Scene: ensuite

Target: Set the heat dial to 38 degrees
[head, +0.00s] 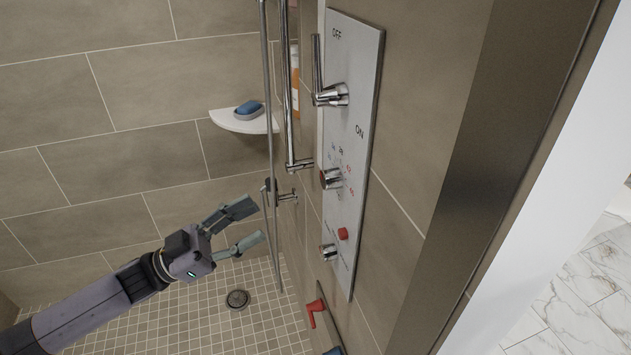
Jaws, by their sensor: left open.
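A metal control panel (350,115) is fixed on the tiled wall, right of the picture's middle. The heat dial (331,178), a chrome knob with small blue, dark and red marks beside it, sits about halfway down the panel. Its marks are too small to read surely. Above it is a chrome lever (326,92) between the words OFF and ON. Below it are a red button (342,234) and a smaller chrome knob (328,252). My left gripper (252,225) is open and empty, left of and lower than the heat dial, apart from the panel. My right gripper is out of view.
A vertical chrome rail (289,100) and a hose (268,120) hang between my left gripper and the panel. A white corner shelf (240,123) holds a blue object (248,107). A red lever (315,308) is low on the wall. The mosaic floor has a drain (237,299).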

